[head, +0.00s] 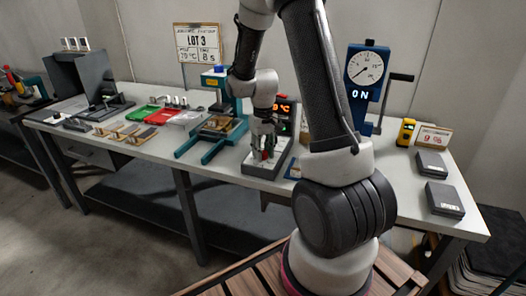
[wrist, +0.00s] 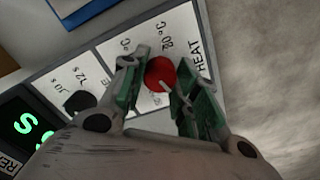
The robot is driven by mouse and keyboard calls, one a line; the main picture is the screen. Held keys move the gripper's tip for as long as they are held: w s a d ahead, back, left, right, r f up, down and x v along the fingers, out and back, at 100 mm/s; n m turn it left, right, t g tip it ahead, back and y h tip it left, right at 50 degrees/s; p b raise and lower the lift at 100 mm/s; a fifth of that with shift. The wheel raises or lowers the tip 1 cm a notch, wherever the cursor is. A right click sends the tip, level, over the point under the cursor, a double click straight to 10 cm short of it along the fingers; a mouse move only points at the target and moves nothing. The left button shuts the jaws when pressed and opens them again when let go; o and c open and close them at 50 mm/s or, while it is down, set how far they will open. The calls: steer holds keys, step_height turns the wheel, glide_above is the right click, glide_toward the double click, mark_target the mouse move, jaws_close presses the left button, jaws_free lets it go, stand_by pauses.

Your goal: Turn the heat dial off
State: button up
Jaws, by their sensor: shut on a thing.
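The heat dial (wrist: 160,72) is a red round knob with a pale pointer mark, on a white panel labelled HEAT in the wrist view. The panel has °C marks around the dial. My gripper (wrist: 158,82) has its green-padded fingers on either side of the dial and is shut on it. The pointer mark slants toward the lower right in the picture. In the head view my gripper (head: 263,150) is down over the grey control box (head: 258,169) on the bench, and the dial is mostly hidden by the fingers.
A black dial (wrist: 79,101) with seconds marks and a green-lit display (wrist: 27,126) sit beside the heat dial. A teal press (head: 212,125) stands left of the box. A blue gauge unit (head: 365,75) reading ON stands to the right.

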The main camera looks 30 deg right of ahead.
steer(key=shift+n, duration=1.2)
steer(key=o, duration=1)
step_height(320, 180, up, 12)
steer(key=shift+r, duration=0.1)
